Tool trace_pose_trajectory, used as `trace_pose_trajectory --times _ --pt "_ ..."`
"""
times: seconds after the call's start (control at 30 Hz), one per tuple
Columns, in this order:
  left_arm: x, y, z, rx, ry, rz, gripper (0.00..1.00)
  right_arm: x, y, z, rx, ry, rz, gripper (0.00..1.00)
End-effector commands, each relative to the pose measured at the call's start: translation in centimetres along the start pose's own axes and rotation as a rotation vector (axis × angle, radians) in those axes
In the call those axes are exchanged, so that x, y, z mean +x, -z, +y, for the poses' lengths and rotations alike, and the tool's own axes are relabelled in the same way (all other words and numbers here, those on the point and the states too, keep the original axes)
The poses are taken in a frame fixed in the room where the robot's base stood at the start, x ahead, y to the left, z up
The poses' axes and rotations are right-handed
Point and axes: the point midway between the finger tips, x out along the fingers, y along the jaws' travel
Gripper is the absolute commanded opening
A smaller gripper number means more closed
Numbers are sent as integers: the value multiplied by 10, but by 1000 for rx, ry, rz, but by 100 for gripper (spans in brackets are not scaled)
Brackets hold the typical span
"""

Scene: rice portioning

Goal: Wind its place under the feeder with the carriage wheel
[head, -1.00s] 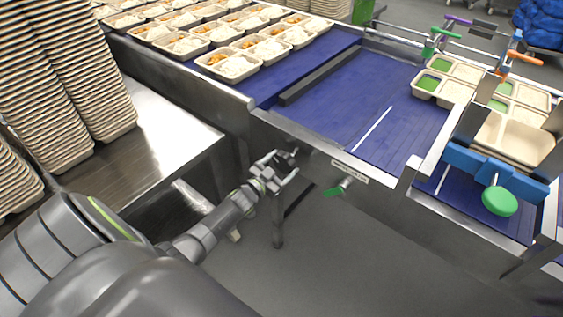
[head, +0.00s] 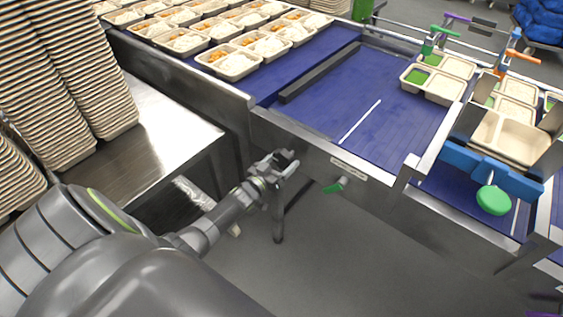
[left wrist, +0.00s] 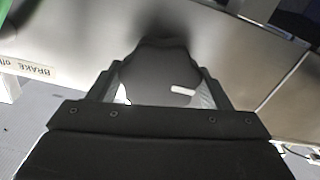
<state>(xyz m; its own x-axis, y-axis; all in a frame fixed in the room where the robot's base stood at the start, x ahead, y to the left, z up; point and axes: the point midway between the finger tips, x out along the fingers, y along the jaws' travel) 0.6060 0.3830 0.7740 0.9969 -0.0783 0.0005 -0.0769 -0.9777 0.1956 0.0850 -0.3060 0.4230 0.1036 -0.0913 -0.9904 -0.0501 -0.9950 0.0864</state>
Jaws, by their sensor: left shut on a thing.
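My left gripper (head: 284,164) is at the side rail of the line, below the blue belt. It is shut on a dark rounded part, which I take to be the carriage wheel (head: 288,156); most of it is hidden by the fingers. In the left wrist view the wheel (left wrist: 155,70) is a black shape with a pale mark, between the two fingers (left wrist: 160,92). The feeder, with blue blocks (head: 478,160) and a green knob (head: 493,200), stands at the right around an empty beige tray (head: 508,137). My right gripper is not in view.
Partly filled trays (head: 447,92) stand on the blue belt (head: 335,108). Filled trays (head: 238,66) stand at the back left; tray stacks (head: 70,80) stand left.

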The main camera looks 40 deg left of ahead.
Motion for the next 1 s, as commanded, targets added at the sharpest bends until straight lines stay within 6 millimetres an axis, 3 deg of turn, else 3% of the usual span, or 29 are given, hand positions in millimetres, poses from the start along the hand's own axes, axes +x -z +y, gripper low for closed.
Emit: trace_pose_trajectory --times 0.3,0.33,0.47,0.8,1.0 --pt "-1 -3 0 -1 2 -5 49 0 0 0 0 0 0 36" --pt "-1 -3 0 -1 2 -5 76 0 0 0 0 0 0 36" --pt "-1 -2 0 -1 1 -3 93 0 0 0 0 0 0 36" --pt "-2 -1 0 1 0 -1 94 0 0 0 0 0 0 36" --pt "-25 -1 -1 1 1 -4 94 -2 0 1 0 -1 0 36"
